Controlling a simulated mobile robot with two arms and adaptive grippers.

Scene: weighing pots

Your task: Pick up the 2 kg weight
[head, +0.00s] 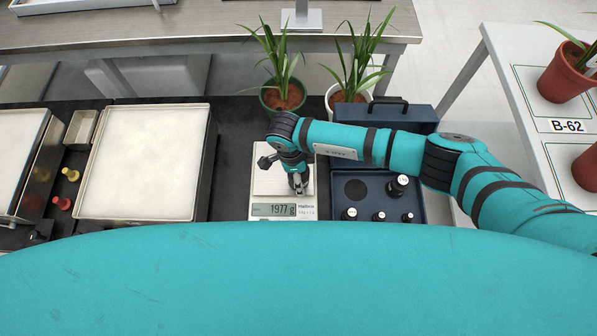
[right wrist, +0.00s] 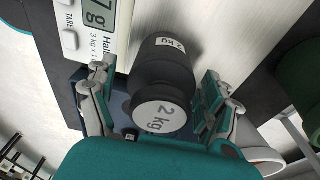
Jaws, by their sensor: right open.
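The 2 kg weight (right wrist: 165,72) is a black cylinder with a knob and a white "2 kg" label on top. In the right wrist view it stands on the scale, between the fingers of my open right gripper (right wrist: 152,98), with a gap on each side. In the head view my right gripper (head: 298,184) is over the pan of the white scale (head: 268,178), and the arm and gripper mostly hide the weight. The scale display (head: 274,210) reads 1977 g. My left gripper is not in view.
Right of the scale, a blue weight case (head: 424,208) holds several smaller black weights and an empty round recess (head: 355,188). Behind stand a green pot (head: 283,98) and a white pot (head: 335,100) with plants. A pale tray (head: 145,160) lies to the left.

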